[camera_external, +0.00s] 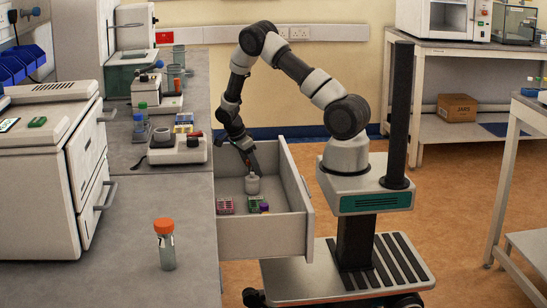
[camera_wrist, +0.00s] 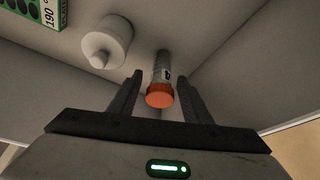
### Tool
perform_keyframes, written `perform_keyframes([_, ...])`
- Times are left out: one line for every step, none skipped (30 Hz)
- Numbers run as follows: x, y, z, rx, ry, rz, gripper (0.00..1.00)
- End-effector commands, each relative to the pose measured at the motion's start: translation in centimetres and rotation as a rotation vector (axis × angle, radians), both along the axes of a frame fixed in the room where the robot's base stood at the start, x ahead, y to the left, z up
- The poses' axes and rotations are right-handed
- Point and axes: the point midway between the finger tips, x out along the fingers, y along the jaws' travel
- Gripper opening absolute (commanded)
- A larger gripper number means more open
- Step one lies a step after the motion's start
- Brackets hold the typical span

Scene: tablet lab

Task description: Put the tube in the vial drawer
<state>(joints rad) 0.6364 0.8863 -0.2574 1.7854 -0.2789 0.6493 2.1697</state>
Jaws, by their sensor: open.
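The drawer (camera_external: 262,238) is pulled open beside the counter. My gripper (camera_external: 248,166) reaches down into it with its fingers apart. In the wrist view, an orange-capped tube (camera_wrist: 160,78) is inside the drawer, its cap towards the camera and between my open fingers (camera_wrist: 157,88), with a gap on each side. I cannot make out this tube in the external view. A similar tube (camera_external: 166,250) with an orange cap stands upright on the counter at the front, well away from my gripper.
A white bottle (camera_external: 252,184) stands in the drawer near my gripper, and also shows in the wrist view (camera_wrist: 108,42). The drawer walls (camera_wrist: 245,55) are close around my fingers.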

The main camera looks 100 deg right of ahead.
Motion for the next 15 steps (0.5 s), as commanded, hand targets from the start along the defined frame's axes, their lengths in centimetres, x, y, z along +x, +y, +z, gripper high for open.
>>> perform_keyframes([0.5, 0.1, 1.4, -0.003, -0.001, 0.003, 0.44])
perform_keyframes([0.7, 0.2, 2.0, -0.002, -0.001, 0.004, 0.44])
perform_keyframes([0.7, 0.2, 2.8, -0.003, -0.001, 0.000, 0.44])
perform_keyframes([0.7, 0.2, 3.4, -0.003, -0.002, 0.002, 0.44])
perform_keyframes([0.6, 0.1, 4.0, -0.003, -0.001, 0.002, 0.44])
perform_keyframes([0.7, 0.2, 4.8, -0.003, -0.002, 0.002, 0.44])
perform_keyframes([0.7, 0.2, 5.3, -0.002, -0.002, 0.001, 0.44])
perform_keyframes([0.6, 0.2, 5.8, -0.002, -0.002, 0.001, 0.44])
perform_keyframes([0.6, 0.2, 6.4, -0.002, -0.002, 0.001, 0.44])
perform_keyframes([0.6, 0.2, 6.9, -0.002, -0.002, 0.001, 0.44])
perform_keyframes([0.6, 0.2, 7.2, -0.003, -0.001, 0.001, 0.44])
perform_keyframes([0.6, 0.2, 7.6, 0.000, 0.000, 0.001, 0.44])
perform_keyframes([0.6, 0.2, 7.8, 0.000, 0.000, 0.002, 0.44])
perform_keyframes([0.6, 0.2, 8.0, 0.000, 0.000, 0.001, 0.44])
perform_keyframes([0.6, 0.2, 8.2, 0.000, 0.000, 0.001, 0.44])
